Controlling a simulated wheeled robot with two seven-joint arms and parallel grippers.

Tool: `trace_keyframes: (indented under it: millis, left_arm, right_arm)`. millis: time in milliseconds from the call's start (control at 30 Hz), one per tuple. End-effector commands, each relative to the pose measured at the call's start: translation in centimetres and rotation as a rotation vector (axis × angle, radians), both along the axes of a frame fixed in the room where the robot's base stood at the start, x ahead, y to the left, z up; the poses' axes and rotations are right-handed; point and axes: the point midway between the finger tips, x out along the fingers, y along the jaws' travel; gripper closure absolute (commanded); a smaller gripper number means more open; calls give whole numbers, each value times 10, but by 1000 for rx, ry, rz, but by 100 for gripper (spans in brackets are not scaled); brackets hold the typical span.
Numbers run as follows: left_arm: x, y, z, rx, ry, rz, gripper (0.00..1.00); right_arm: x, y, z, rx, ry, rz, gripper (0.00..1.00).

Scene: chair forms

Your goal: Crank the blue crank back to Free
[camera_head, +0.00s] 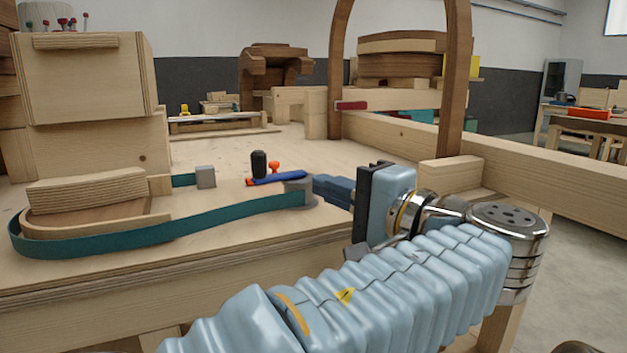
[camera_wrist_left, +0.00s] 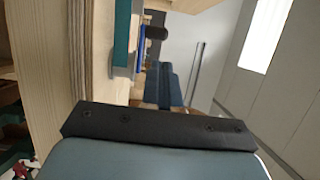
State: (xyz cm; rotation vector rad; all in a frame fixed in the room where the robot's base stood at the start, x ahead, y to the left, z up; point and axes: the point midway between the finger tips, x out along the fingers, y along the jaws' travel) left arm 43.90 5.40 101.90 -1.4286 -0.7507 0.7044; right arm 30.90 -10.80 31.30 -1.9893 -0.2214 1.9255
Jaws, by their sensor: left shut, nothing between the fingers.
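The blue crank (camera_head: 278,178) is a flat bar lying low over the bench top. A small red end shows at its left, and an orange-red knob (camera_head: 274,166) and a black upright handle (camera_head: 259,163) stand just behind it. At its right end is a grey metal piece (camera_head: 299,190) where the teal strap (camera_head: 150,232) ends. My left gripper (camera_head: 317,185) is shut and empty, its dark blue fingers pointing left right beside the grey piece; I cannot tell if they touch. The fingers also show in the left wrist view (camera_wrist_left: 160,68). No readable "Free" mark shows. My right gripper is not in view.
The strap wraps a curved wooden form (camera_head: 90,205) at left. A grey block (camera_head: 205,177) sits behind the strap. Stacked wooden boxes (camera_head: 85,80) stand at the back left, and a tall wooden arch (camera_head: 455,80) rises behind my left arm.

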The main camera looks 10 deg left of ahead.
Motion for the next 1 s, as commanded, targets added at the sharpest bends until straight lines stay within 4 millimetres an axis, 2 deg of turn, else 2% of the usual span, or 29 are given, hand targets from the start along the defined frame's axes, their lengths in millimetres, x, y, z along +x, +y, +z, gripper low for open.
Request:
trace_keyframes:
  millis: [300, 500, 700, 1000]
  left_arm:
    - [41, 56, 3, -3, 1, 4, 100]
    - [61, 84, 4, -2, 2, 3, 100]
    - [70, 96, 4, -2, 0, 2, 100]
    - [72, 98, 3, -3, 1, 1, 100]
  right_arm:
    - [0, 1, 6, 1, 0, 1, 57]
    - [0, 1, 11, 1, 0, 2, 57]
    - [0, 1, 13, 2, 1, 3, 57]
    - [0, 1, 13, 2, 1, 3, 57]
